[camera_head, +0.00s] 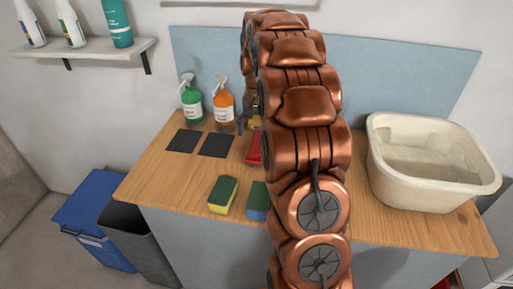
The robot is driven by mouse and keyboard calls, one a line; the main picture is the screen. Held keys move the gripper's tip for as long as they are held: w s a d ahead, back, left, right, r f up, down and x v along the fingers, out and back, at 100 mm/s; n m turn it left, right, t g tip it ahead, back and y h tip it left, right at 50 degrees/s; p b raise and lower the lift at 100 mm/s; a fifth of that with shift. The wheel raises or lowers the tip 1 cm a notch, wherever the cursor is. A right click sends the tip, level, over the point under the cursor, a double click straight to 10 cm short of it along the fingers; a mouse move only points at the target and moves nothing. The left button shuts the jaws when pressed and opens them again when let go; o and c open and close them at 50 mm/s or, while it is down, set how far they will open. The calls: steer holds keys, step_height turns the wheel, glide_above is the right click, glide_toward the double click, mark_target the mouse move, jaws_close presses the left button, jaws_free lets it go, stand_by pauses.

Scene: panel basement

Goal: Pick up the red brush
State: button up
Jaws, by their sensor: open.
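The red brush (253,149) lies on the wooden counter behind my copper-coloured arm. Only its left part shows; the arm hides the rest. My gripper (246,122) is mostly hidden behind the arm, with a small dark part showing just left of it. It is open and appears near the far end of the red brush. I cannot tell whether it touches the brush.
A green spray bottle (192,102) and an orange one (224,106) stand at the back. Two dark pads (216,145) lie in front. A yellow-green sponge (222,195) and a blue-green sponge (257,201) lie nearer. A cream basin (430,185) fills the right.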

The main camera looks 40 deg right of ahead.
mark_target(257, 141)
steer(key=shift+s+f+p, duration=0.2)
steer(key=shift+f+p, duration=0.45)
steer(key=shift+f, duration=1)
steer(key=shift+s+f+p, duration=0.15)
steer(key=shift+f+p, duration=0.5)
steer(key=shift+f, duration=0.95)
steer(key=shift+c, duration=0.4)
steer(key=c, duration=1.3)
steer(key=shift+r, duration=0.1)
step_height(257, 141, up, 9)
steer(key=b, duration=0.3)
steer(key=shift+w, duration=0.1)
steer(key=shift+r, duration=0.4)
